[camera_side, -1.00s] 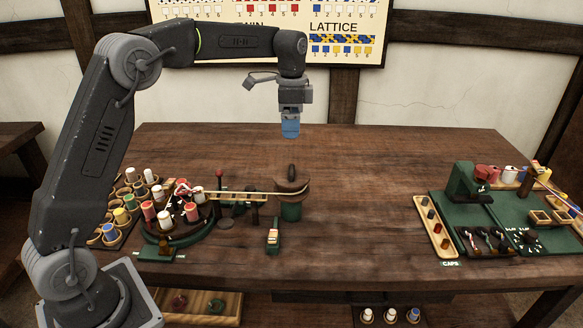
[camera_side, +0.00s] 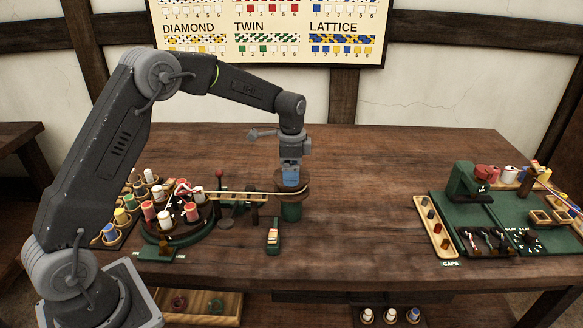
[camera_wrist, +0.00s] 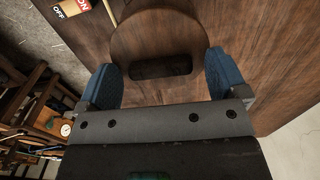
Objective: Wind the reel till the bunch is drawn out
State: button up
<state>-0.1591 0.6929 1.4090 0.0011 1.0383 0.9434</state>
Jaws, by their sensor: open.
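The reel (camera_side: 293,203) stands near the middle of the bench, a round wooden top on a green base. Its dark handle, hidden by my gripper in the side view, shows in the wrist view (camera_wrist: 161,66). My gripper (camera_side: 290,181) points down right over the reel. In the wrist view its blue fingers (camera_wrist: 166,80) are open, one on each side of the handle, with gaps between; I cannot tell how deep they reach. A pale strand bunch (camera_side: 238,195) runs left from the reel to the round bobbin stand (camera_side: 176,240).
Coloured bobbins (camera_side: 127,205) sit in holders at far left. The bench right of the reel is clear up to a caps tray (camera_side: 436,228).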

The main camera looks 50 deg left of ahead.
jog(key=c, duration=0.9)
jog(key=shift+c, duration=0.2)
jog(key=shift+n, duration=0.4)
jog(key=n, duration=0.4)
jog(key=shift+n, duration=0.4)
jog(key=n, duration=0.4)
jog(key=shift+n, duration=0.4)
jog(key=o, duration=0.9)
